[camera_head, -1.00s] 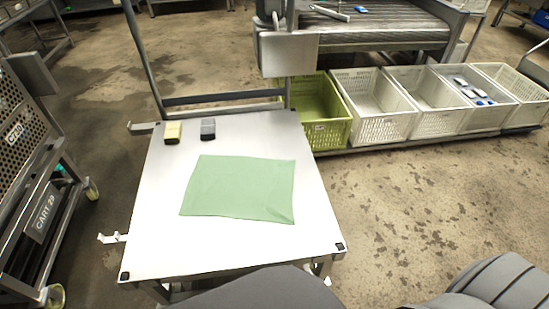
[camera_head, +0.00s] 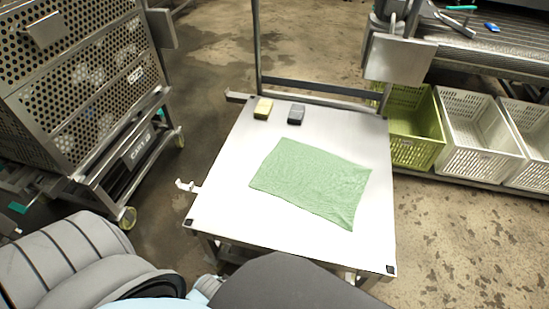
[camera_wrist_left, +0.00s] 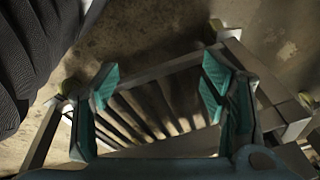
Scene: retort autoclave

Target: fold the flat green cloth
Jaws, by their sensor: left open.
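The green cloth (camera_head: 312,182) lies flat and unfolded on the white tabletop (camera_head: 230,215) in the head view. Its near right corner looks slightly wrinkled and points toward the front of the table. No gripper touches the cloth. My left gripper (camera_wrist_left: 160,88) shows in the left wrist view with its teal fingers apart and nothing between them. Below it are a slatted metal frame and the floor; the cloth is not in that view. In the head view the left gripper is out of sight. My right gripper is in neither view.
A perforated metal cart (camera_head: 90,90) stands left of the table. A green crate (camera_head: 414,130) and a white crate (camera_head: 478,135) stand to the right. The tabletop around the cloth is clear.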

